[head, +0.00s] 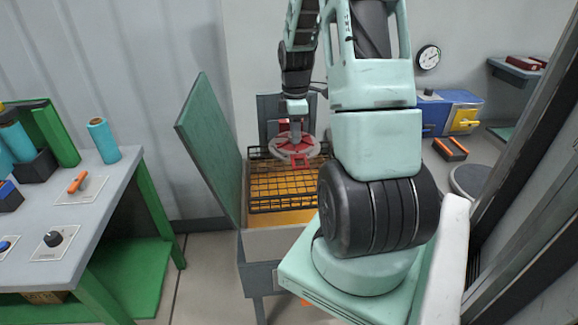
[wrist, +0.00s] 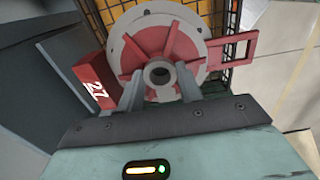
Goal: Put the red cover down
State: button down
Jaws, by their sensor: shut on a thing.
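The red cover (head: 294,149) is a round grey disc with red ribs, a central hub and a red side handle. It is held above a black wire basket (head: 265,192) over a yellow-orange bottom. My gripper (head: 294,117) points down from above and is shut on the hub. In the wrist view the cover (wrist: 145,30) fills the top middle, and the gripper fingers (wrist: 160,85) close on either side of its hub. A red block marked 27 (wrist: 97,80) shows left of the cover. I cannot tell whether the cover touches the basket.
A green panel (head: 210,135) stands tilted left of the basket. A grey workbench (head: 100,190) with several small items is at the left. A blue box (head: 432,112) and a yellow box (head: 464,110) are at the back right.

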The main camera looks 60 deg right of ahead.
jog(key=shift+w+d+f+p, duration=0.1)
jog(key=shift+f+p, duration=0.55)
jog(key=shift+f, duration=1.8)
jog(key=shift+d+f+p, duration=0.1)
jog(key=shift+f+p, duration=0.5)
jog(key=shift+f, duration=1.85)
jog(key=shift+a+f, duration=0.1)
jog(key=c, duration=0.9)
grip_release()
jog(key=shift+f, duration=0.1)
jog(key=shift+c, duration=0.2)
notch_tip(320, 180, up, 12)
jog(key=b, duration=0.3)
jog(key=shift+r, duration=0.2)
